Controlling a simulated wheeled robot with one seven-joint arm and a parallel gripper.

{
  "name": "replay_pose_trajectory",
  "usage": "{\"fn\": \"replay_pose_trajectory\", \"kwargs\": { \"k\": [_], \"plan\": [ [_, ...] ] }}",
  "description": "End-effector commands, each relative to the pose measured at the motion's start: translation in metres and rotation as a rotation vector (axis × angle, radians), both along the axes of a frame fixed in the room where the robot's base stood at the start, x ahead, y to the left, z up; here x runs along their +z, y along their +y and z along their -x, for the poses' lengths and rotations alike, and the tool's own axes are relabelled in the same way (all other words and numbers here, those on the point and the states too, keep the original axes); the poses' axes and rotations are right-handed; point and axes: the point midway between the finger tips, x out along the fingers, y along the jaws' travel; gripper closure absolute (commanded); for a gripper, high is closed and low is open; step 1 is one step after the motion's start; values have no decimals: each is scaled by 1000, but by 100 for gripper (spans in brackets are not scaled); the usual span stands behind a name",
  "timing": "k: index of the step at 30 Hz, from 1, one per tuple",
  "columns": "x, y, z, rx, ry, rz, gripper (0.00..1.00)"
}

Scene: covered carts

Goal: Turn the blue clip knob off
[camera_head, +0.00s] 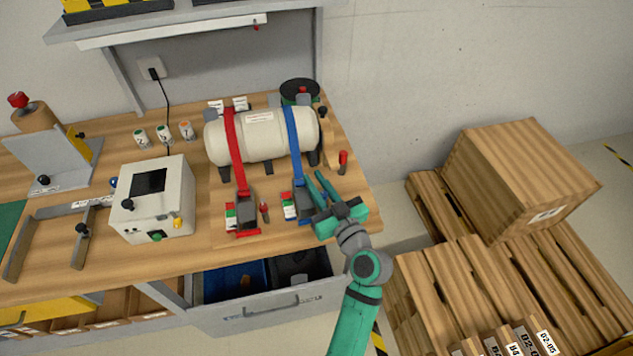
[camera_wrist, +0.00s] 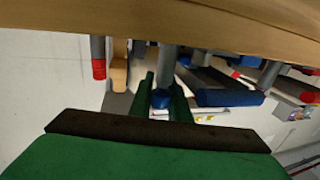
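The blue clip (camera_head: 302,204) sits at the lower end of the blue strap (camera_head: 293,146) on the white tank (camera_head: 263,136), with a green, white and red label (camera_head: 289,206) at its left. My gripper (camera_head: 315,177) is at the right side of this clip, over the bench. In the wrist view, a grey stem with a blue tip (camera_wrist: 160,99), seemingly the clip's knob, lies between the two green fingers of my gripper (camera_wrist: 162,88). The fingers look open around it; I cannot tell whether they touch it. In the head view my gripper hides the knob.
The red clip (camera_head: 243,212) with its red-tipped knob (camera_head: 265,209) is left of the blue clip. A red-topped peg (camera_head: 343,158) stands close to the right. A white box (camera_head: 153,212) stands further left. An open drawer (camera_head: 270,306) juts out below the bench.

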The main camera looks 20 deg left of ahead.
Motion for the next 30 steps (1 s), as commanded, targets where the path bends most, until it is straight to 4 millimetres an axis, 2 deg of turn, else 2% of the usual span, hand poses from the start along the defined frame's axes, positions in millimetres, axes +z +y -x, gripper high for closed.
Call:
{"fn": "replay_pose_trajectory", "kwargs": {
  "k": [7, 18, 30],
  "plan": [
    [-1, 0, 0, -17, 1, 1, 100],
    [-2, -10, -7, -230, 7, 5, 100],
    [-3, -14, -9, -383, 7, 5, 100]
  ]
}}
